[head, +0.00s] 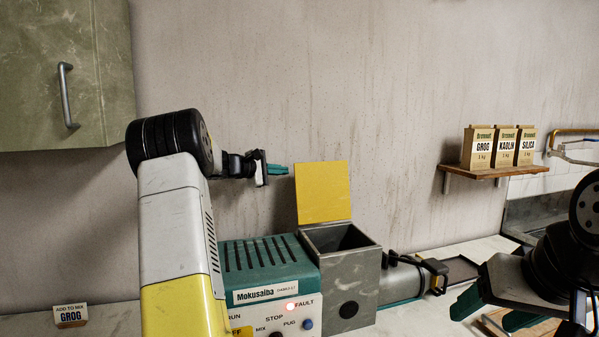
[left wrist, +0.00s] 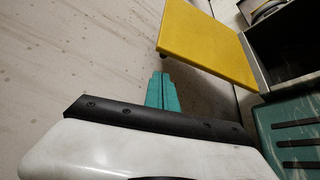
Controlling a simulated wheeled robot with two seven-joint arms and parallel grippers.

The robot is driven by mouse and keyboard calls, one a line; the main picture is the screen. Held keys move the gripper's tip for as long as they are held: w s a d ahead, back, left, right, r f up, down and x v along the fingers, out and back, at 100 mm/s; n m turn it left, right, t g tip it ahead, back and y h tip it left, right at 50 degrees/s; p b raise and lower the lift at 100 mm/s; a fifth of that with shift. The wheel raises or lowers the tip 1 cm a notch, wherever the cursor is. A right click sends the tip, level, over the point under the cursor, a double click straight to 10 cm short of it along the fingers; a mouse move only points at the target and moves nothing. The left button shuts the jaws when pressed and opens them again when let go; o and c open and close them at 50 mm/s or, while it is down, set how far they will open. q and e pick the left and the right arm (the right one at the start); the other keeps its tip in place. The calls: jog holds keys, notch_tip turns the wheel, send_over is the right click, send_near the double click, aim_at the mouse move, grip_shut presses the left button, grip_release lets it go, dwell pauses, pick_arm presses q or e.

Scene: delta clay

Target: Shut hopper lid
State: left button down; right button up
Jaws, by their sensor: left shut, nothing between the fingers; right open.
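The yellow hopper lid (head: 323,192) stands open, tilted up at the back of the grey hopper (head: 366,260), whose dark mouth shows. The hopper is part of the teal Mokusaiba machine (head: 240,273). In the left wrist view the lid (left wrist: 205,42) is at the upper right, beside the open hopper (left wrist: 285,40). My left gripper (head: 279,169) is shut and empty, to the left of the lid's upper part and apart from it. Its closed teal fingertips also show in the left wrist view (left wrist: 161,92). My right gripper (head: 492,312) is open and empty at the lower right.
A grey barrel (head: 403,278) extends right from the hopper. A shelf (head: 505,172) with bags labelled GROG, KAOLIN and SILICA hangs on the wall at right. A cabinet (head: 55,80) is at upper left. A red light glows by FAULT.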

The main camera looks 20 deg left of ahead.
pick_arm(q)
jog(key=x, duration=0.6)
dwell(0.3)
